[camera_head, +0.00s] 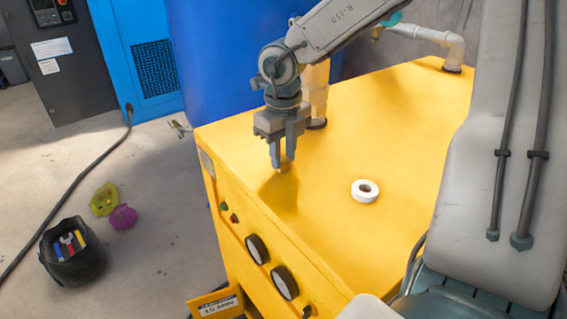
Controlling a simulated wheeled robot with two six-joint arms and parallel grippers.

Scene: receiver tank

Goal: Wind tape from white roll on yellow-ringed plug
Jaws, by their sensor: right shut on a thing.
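The white tape roll (361,196) lies flat on the yellow cabinet top (410,120), right of my right gripper and apart from it. My right gripper (282,164) points down over the left part of the top, near its front edge. It is shut on a small yellowish thing (284,169) that shows just at its fingertips. This may be the yellow-ringed plug, but the fingers hide most of it and I cannot make out a ring. My left gripper is not in view.
A pale pipe (316,90) rises behind the gripper, and another pipe (445,40) stands at the back right. Gauges (257,249) are on the cabinet front. A black tool bucket (72,263) stands on the floor at left. The top around the roll is clear.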

